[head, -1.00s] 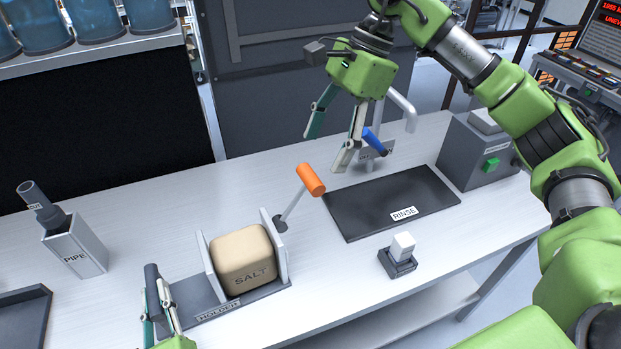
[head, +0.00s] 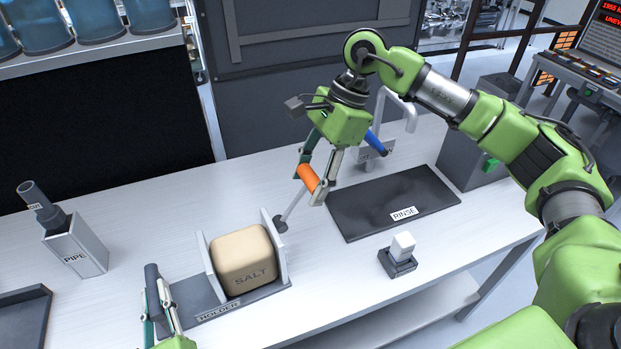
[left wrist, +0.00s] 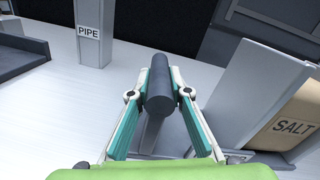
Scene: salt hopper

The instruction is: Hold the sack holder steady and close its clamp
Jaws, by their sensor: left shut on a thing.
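The holder (head: 214,310) is a grey tray with two upright plates on the white bench; its label reads HOLDER. A tan salt sack (head: 243,259) stands between the plates. My left gripper (left wrist: 160,88) is shut on the dark upright handle (left wrist: 160,95) at the holder's left end; it also shows low in the head view (head: 160,300). The orange-ended clamp lever (head: 309,178) leans up and right from its dark base behind the holder. My right gripper (head: 312,185) is at the orange end, one finger on each side; whether they press on it is unclear.
A black RINSE tray (head: 370,210) and a tap with a blue handle (head: 376,143) are to the right. A small block with a white top (head: 402,245) stands before the tray. A PIPE box (head: 78,250) and a dark tray (head: 22,320) are at left.

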